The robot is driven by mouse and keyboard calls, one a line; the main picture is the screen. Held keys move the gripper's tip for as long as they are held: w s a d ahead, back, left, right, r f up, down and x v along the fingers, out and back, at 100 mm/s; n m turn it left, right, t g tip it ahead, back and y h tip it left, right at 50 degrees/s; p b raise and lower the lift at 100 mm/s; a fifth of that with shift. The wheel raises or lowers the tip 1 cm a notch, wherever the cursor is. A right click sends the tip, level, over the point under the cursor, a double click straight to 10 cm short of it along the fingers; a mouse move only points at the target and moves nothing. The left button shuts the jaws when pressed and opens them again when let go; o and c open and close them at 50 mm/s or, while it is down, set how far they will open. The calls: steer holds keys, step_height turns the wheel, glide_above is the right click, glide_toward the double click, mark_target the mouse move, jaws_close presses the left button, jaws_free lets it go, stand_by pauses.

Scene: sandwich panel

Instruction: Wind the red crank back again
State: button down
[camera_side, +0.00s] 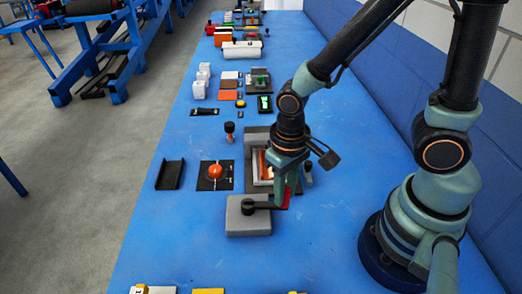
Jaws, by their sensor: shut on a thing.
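A grey block (249,225) stands near the front of the blue table. A black crank arm (262,206) lies across its top, running from a round black hub to the right. A small red piece (287,197) shows at the right end, partly behind my gripper. My gripper (280,202) points down there and is shut on the crank's handle. The fingers hide most of the handle.
Behind the block is a grey panel with a framed opening (259,170). Left of it are a black plate with a red-orange knob (215,171) and a black channel (170,175). A small post (230,131) stands farther back.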

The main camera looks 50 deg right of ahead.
steer(key=s+a+m, duration=0.1)
steer(key=a+m, duration=0.7)
steer(key=m, duration=0.4)
steer(key=w+a+m, duration=0.4)
steer(key=w+m, duration=0.3)
steer(key=m, duration=0.6)
steer(key=shift+a, duration=0.4)
steer(key=shift+m, duration=0.3)
steer(key=c, duration=0.7)
jaws_free()
steer(key=shift+o, duration=0.2)
